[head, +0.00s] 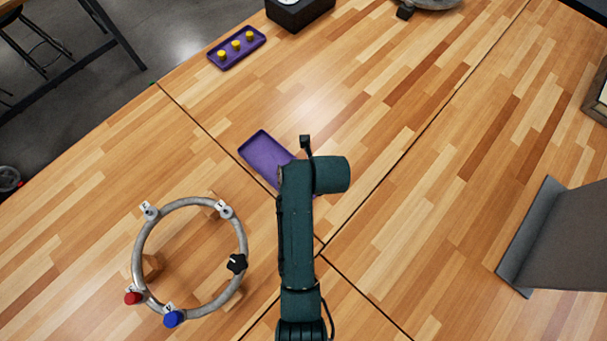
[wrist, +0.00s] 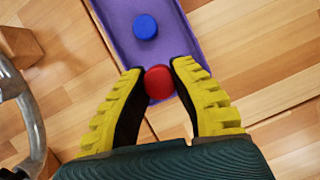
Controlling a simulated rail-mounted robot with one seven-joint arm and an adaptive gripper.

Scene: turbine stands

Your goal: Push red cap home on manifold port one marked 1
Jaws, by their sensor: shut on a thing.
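In the wrist view, my gripper (wrist: 157,68) has its yellow-backed fingers shut on a red cap (wrist: 158,82). The cap is over the near end of the purple tray (wrist: 118,22); I cannot tell if it touches the tray floor. In the head view, my arm hides the gripper and this cap. The grey ring manifold (head: 138,247) stands left of my arm, with tagged ports around it. The tags are too small to read surely. The upper-left port (head: 150,212) and upper-right port (head: 225,211) show no coloured cap. Another red cap (head: 132,298) sits at the lower left.
A blue cap (head: 173,319) sits on the ring's bottom port, and a black knob (head: 236,263) on its right side. Another blue cap (wrist: 145,27) lies in the purple tray. A tray of yellow caps (head: 236,46) is farther back.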

